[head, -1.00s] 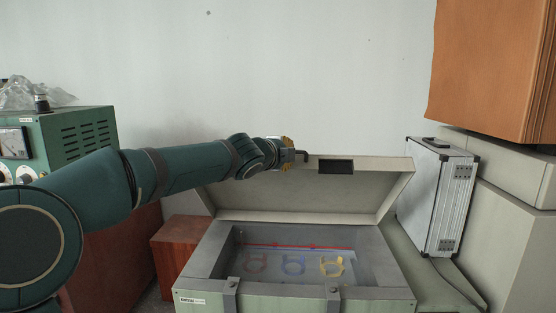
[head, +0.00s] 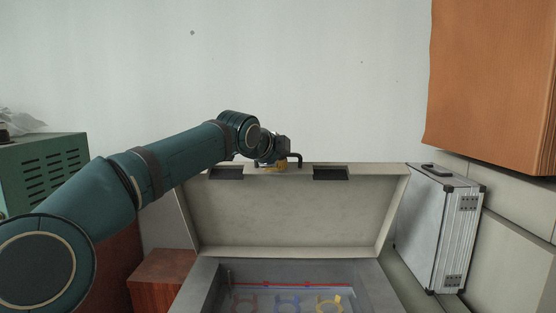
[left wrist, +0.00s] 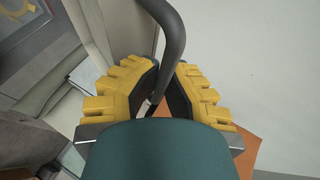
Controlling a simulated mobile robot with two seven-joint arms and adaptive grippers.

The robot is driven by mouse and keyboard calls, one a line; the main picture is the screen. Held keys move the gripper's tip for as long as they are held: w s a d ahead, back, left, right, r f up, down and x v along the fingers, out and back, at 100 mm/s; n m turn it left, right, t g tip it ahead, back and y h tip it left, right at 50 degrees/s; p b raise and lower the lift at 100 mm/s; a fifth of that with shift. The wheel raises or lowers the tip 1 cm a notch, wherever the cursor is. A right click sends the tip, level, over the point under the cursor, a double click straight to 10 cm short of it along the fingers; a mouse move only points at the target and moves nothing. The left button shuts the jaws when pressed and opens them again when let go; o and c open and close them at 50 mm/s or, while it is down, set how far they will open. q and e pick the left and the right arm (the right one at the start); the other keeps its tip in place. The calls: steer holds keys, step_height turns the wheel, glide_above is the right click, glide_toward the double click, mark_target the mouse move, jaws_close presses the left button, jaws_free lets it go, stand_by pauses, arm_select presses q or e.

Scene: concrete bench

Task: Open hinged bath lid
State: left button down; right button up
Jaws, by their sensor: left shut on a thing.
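The bath lid (head: 300,212) is hinged at the back of the bath (head: 195,285). It stands raised and steep, its pale inner side facing me. A dark bar handle (head: 298,158) shows at its top edge, and as a curved dark bar in the left wrist view (left wrist: 174,35). My left gripper (head: 275,165) is at that top edge. Its yellow-padded fingers (left wrist: 163,88) are shut on the handle. Colored ring shapes (head: 288,303) show inside the open bath, cut off by the picture's bottom edge. My right gripper is not in view.
A silver case (head: 432,225) stands close to the right of the bath. An orange block (head: 490,85) sits above grey boxes at the right. A green instrument box (head: 45,165) and a reddish-brown block (head: 160,280) are at the left. A bare wall is behind.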

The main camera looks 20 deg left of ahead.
arm_select(q)
steer(key=shift+w+r, duration=0.15)
steer(key=shift+r, duration=0.05)
stand_by(0.3)
steer(key=c, duration=1)
jaws_free()
steer(key=shift+c, duration=0.2)
steer(key=v, duration=1.2)
steer(key=shift+r, duration=0.1)
steer(key=shift+d, duration=0.1)
